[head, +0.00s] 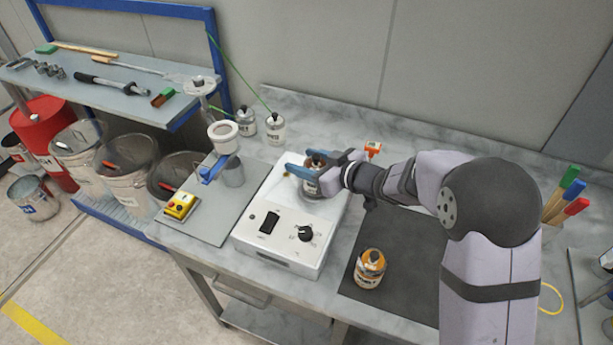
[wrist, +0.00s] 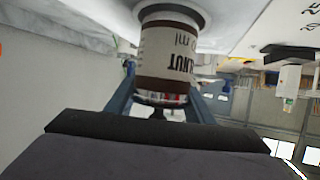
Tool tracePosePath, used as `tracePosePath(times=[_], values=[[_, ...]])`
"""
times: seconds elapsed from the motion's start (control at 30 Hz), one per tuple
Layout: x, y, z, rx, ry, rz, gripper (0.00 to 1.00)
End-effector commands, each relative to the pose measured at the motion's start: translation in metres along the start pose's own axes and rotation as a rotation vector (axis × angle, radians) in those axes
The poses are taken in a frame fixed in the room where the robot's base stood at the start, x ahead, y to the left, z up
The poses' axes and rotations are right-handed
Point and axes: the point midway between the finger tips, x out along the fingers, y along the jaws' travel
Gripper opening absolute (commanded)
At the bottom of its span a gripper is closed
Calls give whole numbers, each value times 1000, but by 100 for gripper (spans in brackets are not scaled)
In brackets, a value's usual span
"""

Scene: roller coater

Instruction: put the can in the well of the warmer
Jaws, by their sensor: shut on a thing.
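The warmer (head: 280,225) is a white box on the bench with a black switch and a dial on its front panel. My gripper (head: 318,168) is over its back part, with blue fingers shut on a can (head: 311,188). In the wrist view the can (wrist: 168,55) has a white label ending in "NUT" and "ml", with brown bands. Its base end meets the dark round well (wrist: 200,14) of the warmer and looks at least partly inside its rim. How deep it sits is hard to tell. The fingers hide part of the can in the head view.
An orange-labelled can (head: 370,268) stands on a dark mat (head: 400,245) right of the warmer. Two cans (head: 275,128) stand behind. Brushes (head: 566,195) stand at the right.

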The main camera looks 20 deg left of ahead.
Motion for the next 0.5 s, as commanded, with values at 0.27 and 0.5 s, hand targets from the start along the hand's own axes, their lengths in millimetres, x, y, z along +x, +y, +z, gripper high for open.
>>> tracePosePath(times=[0.27,0.5], values=[[4,0,9,-2,3,0,20],[13,0,31,1,-1,-1,20]])
